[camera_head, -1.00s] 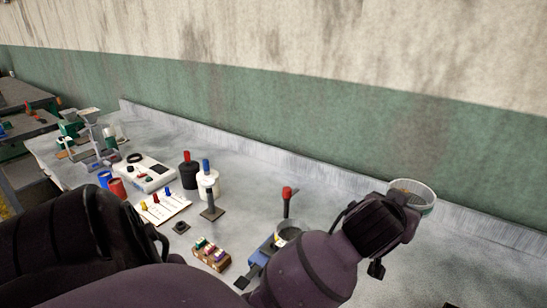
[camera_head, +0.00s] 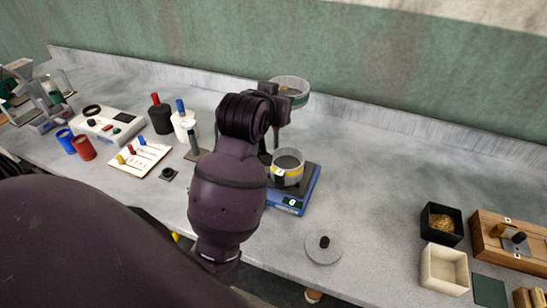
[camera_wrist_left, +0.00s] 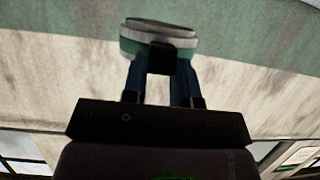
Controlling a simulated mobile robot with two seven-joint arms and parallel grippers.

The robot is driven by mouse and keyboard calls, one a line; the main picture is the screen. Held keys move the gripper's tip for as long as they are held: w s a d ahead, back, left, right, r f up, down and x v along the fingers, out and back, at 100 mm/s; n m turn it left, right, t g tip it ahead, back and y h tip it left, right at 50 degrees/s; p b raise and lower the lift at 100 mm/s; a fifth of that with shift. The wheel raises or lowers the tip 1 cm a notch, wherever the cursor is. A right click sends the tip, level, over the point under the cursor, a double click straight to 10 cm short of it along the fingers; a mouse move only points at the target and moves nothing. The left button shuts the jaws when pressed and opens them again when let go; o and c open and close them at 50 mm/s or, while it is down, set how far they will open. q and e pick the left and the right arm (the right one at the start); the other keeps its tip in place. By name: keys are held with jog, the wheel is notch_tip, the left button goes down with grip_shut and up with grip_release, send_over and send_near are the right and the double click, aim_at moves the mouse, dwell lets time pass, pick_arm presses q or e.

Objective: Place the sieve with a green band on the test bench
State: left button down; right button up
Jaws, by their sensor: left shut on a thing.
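The sieve with a green band (camera_head: 290,92) is a round, pale-rimmed, shallow vessel near the back of the bench in the head view. It also shows at the top of the left wrist view (camera_wrist_left: 160,28). My left gripper (camera_wrist_left: 160,68) is shut on the sieve, its fingers reaching the lower side. In the head view my arm partly hides the gripper. The grey test bench (camera_head: 380,190) spreads below; the gap between sieve and bench cannot be told. My right gripper is not in view.
A sieve with a yellow band (camera_head: 288,170) sits on a blue scale (camera_head: 312,190). A round lid (camera_head: 323,250) lies in front. Boxes (camera_head: 443,268) stand at right, bottles (camera_head: 160,117) and instruments at left. The bench's right middle is clear.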

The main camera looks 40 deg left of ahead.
pick_arm(q)
jog(key=shift+w+d+h, duration=0.15)
jog(key=shift+d+h, duration=0.05)
jog(key=shift+h, duration=0.1)
notch_tip(320, 180, down, 20)
jog(key=shift+r, duration=0.15)
dwell(0.6)
jog(key=c, duration=0.9)
grip_release()
